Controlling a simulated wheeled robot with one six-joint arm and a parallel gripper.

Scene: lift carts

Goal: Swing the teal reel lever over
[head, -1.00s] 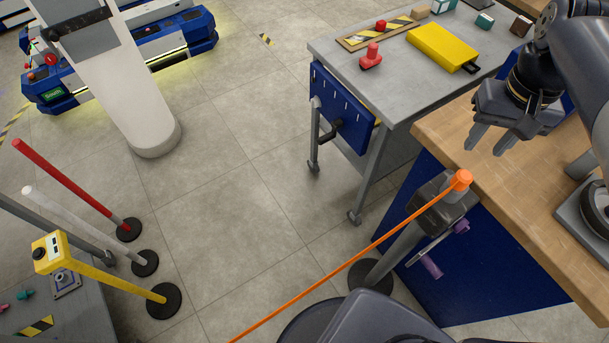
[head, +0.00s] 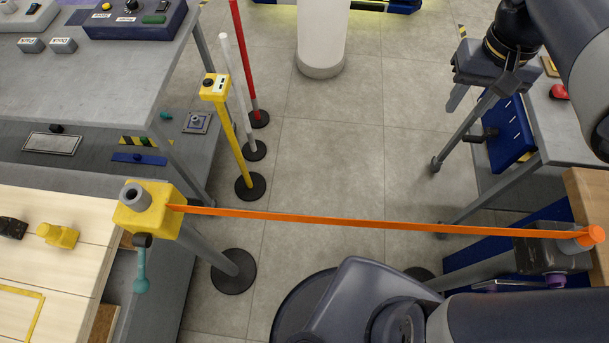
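The teal lever (head: 141,276) hangs down from a dark pivot on the front of a yellow reel head (head: 158,222) at the left. The reel head sits on a grey post (head: 215,250). An orange strap (head: 350,222) runs from it across to an orange end piece (head: 590,237) on a dark grey head (head: 540,256) at the right. My gripper (head: 482,100) is at the upper right, far from the teal lever. Its fingers point down, apart, with nothing seen between them.
The taut strap crosses the space in front of me. A purple lever (head: 555,281) is on the dark grey head. Yellow (head: 232,140), white (head: 237,90) and red (head: 245,60) posts stand beyond the strap. A wooden table (head: 60,275) is at left; open floor (head: 335,160) lies between.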

